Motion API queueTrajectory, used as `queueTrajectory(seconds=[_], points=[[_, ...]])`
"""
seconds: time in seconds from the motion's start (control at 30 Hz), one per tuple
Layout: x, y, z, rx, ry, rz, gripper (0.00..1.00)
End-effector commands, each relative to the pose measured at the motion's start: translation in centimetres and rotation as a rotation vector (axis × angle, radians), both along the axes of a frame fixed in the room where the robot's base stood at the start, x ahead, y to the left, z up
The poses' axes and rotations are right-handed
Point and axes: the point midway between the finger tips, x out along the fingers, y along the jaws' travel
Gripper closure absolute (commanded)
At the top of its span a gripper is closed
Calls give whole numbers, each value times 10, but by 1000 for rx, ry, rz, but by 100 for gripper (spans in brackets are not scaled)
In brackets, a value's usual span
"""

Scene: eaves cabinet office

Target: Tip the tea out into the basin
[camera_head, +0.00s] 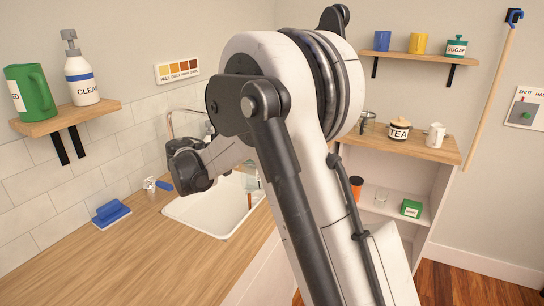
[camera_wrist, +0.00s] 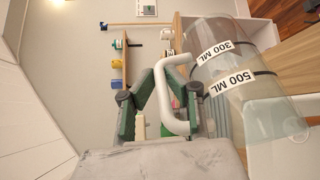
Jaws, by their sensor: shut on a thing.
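My gripper (camera_wrist: 168,98) is shut on the white handle (camera_wrist: 172,92) of a clear jug (camera_wrist: 238,82) in the wrist view. The jug has dark bands and labels reading 300 ML and 500 ML. Against the room's shelves, it looks tipped well over. No tea can be made out in it. The white basin (camera_head: 196,216) is set in the wooden counter in the head view. My arm covers part of it and hides my gripper and most or all of the jug there, so I cannot tell exactly how the jug sits over the basin.
A faucet (camera_head: 170,123) stands behind the basin. A blue sponge or brush (camera_head: 111,213) lies on the counter to its left. A bracket shelf (camera_head: 75,117) holds a green jug and CLEAN bottle. Shelves at right hold a TEA jar (camera_head: 399,132). The front-left counter is clear.

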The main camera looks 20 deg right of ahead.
Motion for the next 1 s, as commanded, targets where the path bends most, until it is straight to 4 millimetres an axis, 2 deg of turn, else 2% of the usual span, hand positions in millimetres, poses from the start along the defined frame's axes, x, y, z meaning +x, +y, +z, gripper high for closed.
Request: queueTrajectory(seconds=[1.0], points=[[23,43,14,-266,144,0,100]])
